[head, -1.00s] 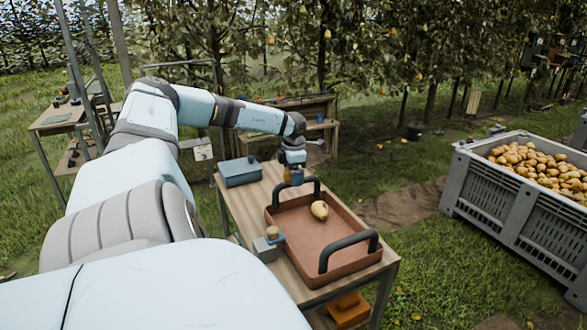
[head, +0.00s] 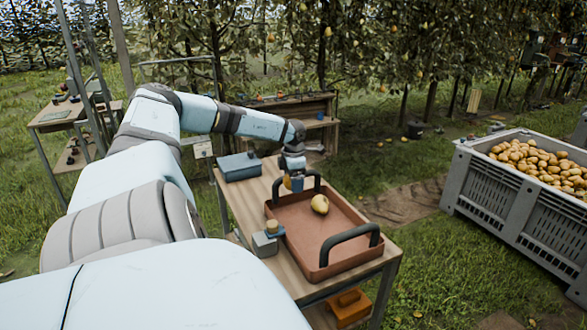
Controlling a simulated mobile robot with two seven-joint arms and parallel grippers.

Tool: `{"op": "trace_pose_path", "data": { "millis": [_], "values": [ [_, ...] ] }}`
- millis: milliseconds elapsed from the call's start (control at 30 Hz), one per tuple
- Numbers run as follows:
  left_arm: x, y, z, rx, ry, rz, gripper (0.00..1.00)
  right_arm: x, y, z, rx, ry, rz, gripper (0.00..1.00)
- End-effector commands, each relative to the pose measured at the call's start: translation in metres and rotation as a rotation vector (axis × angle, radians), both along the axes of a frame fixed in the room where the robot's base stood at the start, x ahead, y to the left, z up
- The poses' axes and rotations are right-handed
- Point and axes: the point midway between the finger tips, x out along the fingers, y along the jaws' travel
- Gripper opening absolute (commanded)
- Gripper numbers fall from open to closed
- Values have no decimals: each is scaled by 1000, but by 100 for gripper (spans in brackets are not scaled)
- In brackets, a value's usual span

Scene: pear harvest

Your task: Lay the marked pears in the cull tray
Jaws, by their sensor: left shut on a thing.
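The cull tray (head: 322,272) is a shallow reddish-brown tray with two dark handles on a wooden table. One yellow pear (head: 320,204) lies in it towards the far end. My left gripper (head: 294,184) points down at the tray's far left corner, by the far handle. It is shut on a small orange-brown thing (head: 287,183), which looks like a pear mostly hidden by the gripper. Any marks on the pears are too small to tell. My right gripper is out of view.
A blue-grey box (head: 240,168) stands at the table's far left. A small grey block with a round-topped piece (head: 266,243) sits left of the tray. A large grey bin (head: 485,190) full of pears stands on the grass to the right. The tray's near part is clear.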

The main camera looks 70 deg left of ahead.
Motion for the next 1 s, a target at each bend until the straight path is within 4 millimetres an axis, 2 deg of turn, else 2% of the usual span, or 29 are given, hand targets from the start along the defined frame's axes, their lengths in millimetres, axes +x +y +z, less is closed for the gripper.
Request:
{"op": "trace_pose_path", "data": {
  "millis": [1000],
  "values": [
    [0,0,-52,0,-1,0,54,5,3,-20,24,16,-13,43]
  ]
}}
